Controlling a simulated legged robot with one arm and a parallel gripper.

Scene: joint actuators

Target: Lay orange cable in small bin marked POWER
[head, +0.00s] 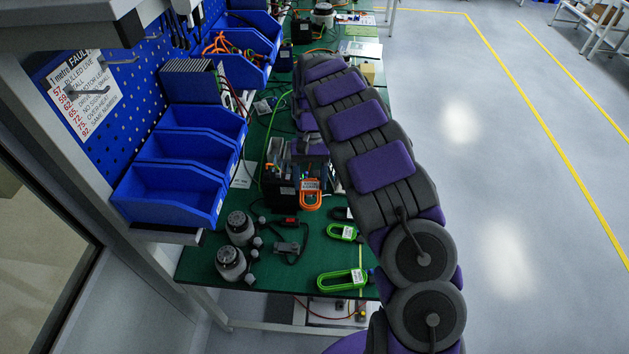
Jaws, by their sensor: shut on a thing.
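The orange cable (311,198) is a small bundled loop with a white label, upright near the middle of the green bench. My gripper (314,173) is dark and small in the head view, just above the loop, and is shut on it. The fingertips are hard to make out against the dark objects around them. A black box or bin (279,190) stands directly beside the cable, to its left. I cannot read the word POWER on any bin, and part of the bench is hidden behind my arm.
Several blue bins (166,209) line the left side, the nearer ones looking empty. Another blue bin (240,76) farther back holds orange cables. Green cable bundles (343,280) and grey motor-like parts (231,264) lie on the near bench (200,262). Open floor (500,200) is at right.

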